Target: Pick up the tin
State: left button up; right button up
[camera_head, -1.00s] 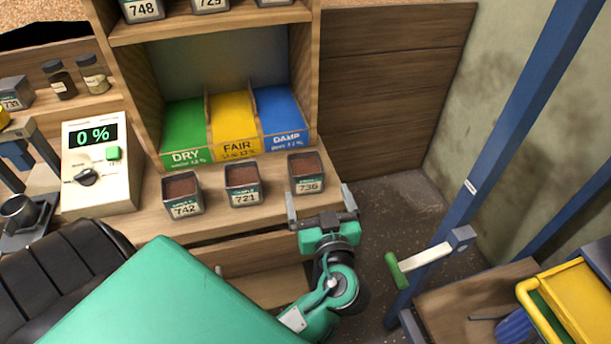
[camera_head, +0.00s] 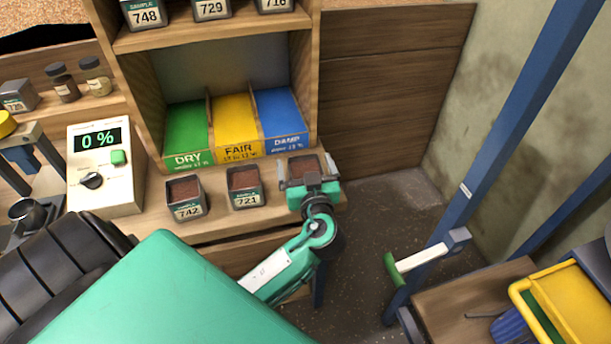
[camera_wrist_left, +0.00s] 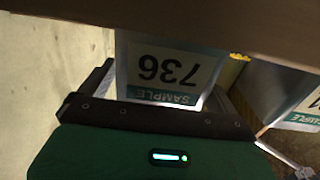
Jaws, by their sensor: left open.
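The tin labelled 736 (camera_head: 303,167) stands at the right end of the row on the wooden counter, with brown contents showing in its open top. My left gripper (camera_head: 305,173) is open, with one finger on each side of this tin. In the left wrist view the 736 label (camera_wrist_left: 165,72) appears upside down between the two fingers. I cannot tell whether the fingers touch the tin. In the head view the gripper body hides the tin's front. My right gripper is not in view.
Tins 721 (camera_head: 244,187) and 742 (camera_head: 185,197) stand to the left on the same counter. Behind are the green DRY bin (camera_head: 188,135), yellow FAIR bin (camera_head: 235,125) and blue DAMP bin (camera_head: 280,118). A meter (camera_head: 103,165) reads 0 %. A blue post (camera_head: 490,165) stands at right.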

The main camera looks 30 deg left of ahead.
pick_arm(q)
jog(key=c, duration=1.1)
jog(key=shift+c, duration=0.5)
jog(key=shift+r, duration=0.15)
